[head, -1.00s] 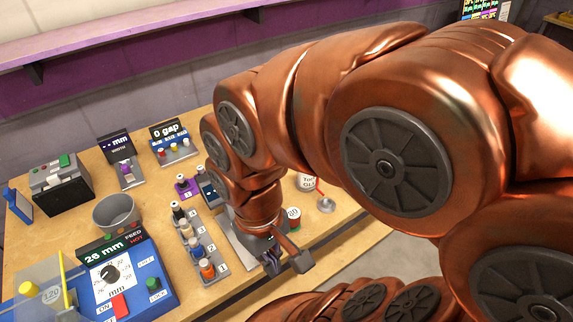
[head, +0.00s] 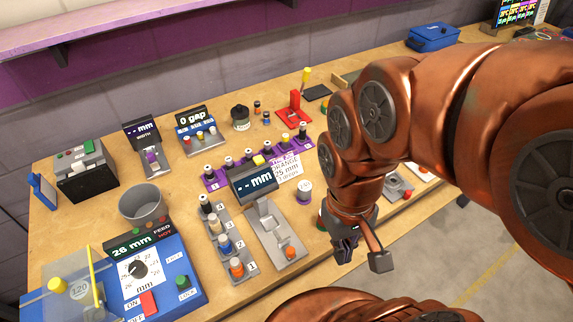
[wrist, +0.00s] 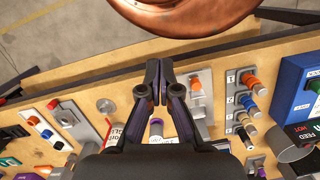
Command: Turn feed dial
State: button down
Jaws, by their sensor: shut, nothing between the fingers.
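The feed dial (head: 138,268) is a dark round knob on a white scale, on the front of a blue feed unit (head: 178,262) at the lower left in the head view. The unit's display (head: 135,247) reads 26 mm, with FEED and HOT beside it. The blue unit also shows at the right edge of the wrist view (wrist: 296,88); the dial is not clear there. My gripper (head: 346,256) is shut and empty at the table's front edge, well to the right of the dial. Its fingers (wrist: 159,100) are together in the wrist view.
Between my gripper and the unit stand a grey gauge (head: 268,225) and a rack of coloured pegs (head: 225,245). A grey cup (head: 142,203) stands behind the unit. A clear guard with a yellow bar (head: 92,275) is at its left. A red switch (head: 149,303) sits below the dial.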

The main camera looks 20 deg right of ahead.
aim_at(137, 269)
jog(key=k, duration=1.1)
jog(key=u, duration=0.5)
jog(key=i, duration=0.4)
jog(key=u, duration=0.85)
jog(key=i, duration=0.55)
jog(key=u, duration=0.45)
